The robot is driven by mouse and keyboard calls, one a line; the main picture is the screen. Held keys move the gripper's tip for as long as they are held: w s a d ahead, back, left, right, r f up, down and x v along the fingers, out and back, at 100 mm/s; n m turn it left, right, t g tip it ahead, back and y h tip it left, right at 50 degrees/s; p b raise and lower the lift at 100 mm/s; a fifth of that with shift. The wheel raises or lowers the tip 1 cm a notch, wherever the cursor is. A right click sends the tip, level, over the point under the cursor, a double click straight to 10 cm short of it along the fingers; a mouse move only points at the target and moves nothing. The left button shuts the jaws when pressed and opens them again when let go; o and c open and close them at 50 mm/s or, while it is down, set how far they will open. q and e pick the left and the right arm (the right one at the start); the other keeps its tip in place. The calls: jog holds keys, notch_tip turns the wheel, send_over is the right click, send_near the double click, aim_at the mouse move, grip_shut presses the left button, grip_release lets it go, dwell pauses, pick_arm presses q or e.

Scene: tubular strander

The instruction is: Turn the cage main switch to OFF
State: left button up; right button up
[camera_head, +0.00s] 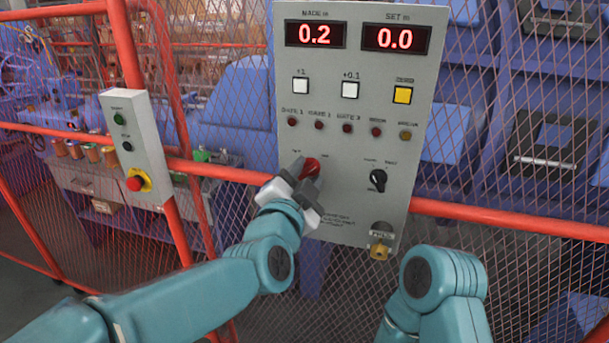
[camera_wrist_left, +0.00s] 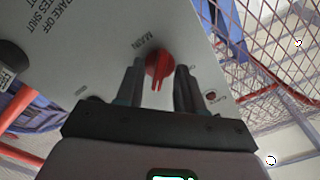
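The cage main switch is a red rotary knob (camera_head: 312,166) on the lower left of the grey control panel (camera_head: 345,210). In the left wrist view the red knob (camera_wrist_left: 158,64) sits beneath the label "MAIN". My left gripper (camera_head: 301,176) is at the knob, pointing at the panel. In the left wrist view its fingers (camera_wrist_left: 160,82) stand on either side of the knob, with small gaps beside the knob's handle, so it looks open around it. The fingers partly hide the knob and its position marks in the head view. My right gripper is out of view.
A black selector (camera_head: 378,180) sits right of the red knob, with a yellow-based key-like fitting (camera_head: 380,245) below it. A small box with a red emergency button (camera_head: 136,183) hangs at left. Red rails (camera_head: 500,218) and wire mesh stand behind the panel.

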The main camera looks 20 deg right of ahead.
pick_arm(q)
grip_shut()
jog(key=shift+n, duration=0.3)
jog(key=n+b, duration=0.2)
jog(key=n, duration=0.1)
jog(key=shift+f, duration=0.15)
jog(key=n+b, duration=0.2)
jog(key=n, duration=0.3)
jog(key=n+b, duration=0.1)
jog(key=n, duration=0.3)
jog(key=shift+n+b, duration=1.1)
jog(key=shift+n, duration=1.5)
